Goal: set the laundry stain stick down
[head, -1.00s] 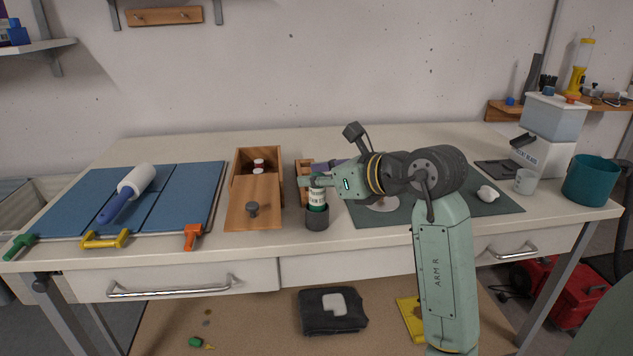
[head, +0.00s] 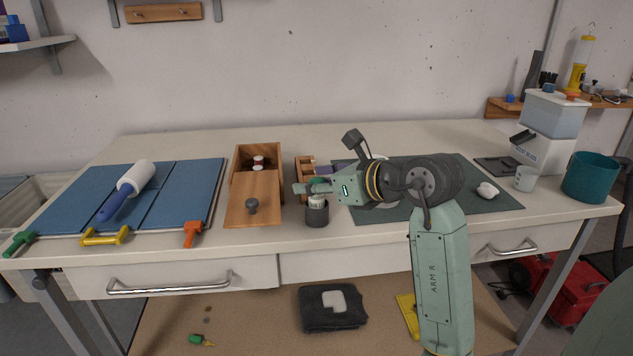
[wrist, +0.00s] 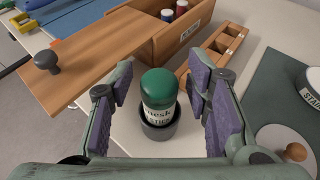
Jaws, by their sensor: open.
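The laundry stain stick (wrist: 158,98), with a green cap and a white label, stands in a dark grey cup (wrist: 160,130) on the bench. In the head view its white label (head: 316,203) shows just above the rim of the cup (head: 317,215); its lower part is hidden inside. My gripper (wrist: 158,92) is open, with purple pads on either side of the stick and a visible gap on each side. In the head view my gripper (head: 316,187) is over the cup and hides the green cap.
A wooden box (head: 257,158) with a knobbed sliding lid (head: 254,190) and a small wooden tray (wrist: 215,52) stand close to the cup. A dark green mat (head: 460,195) lies to the right. A blue board (head: 180,195) with a lint roller (head: 128,188) lies left.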

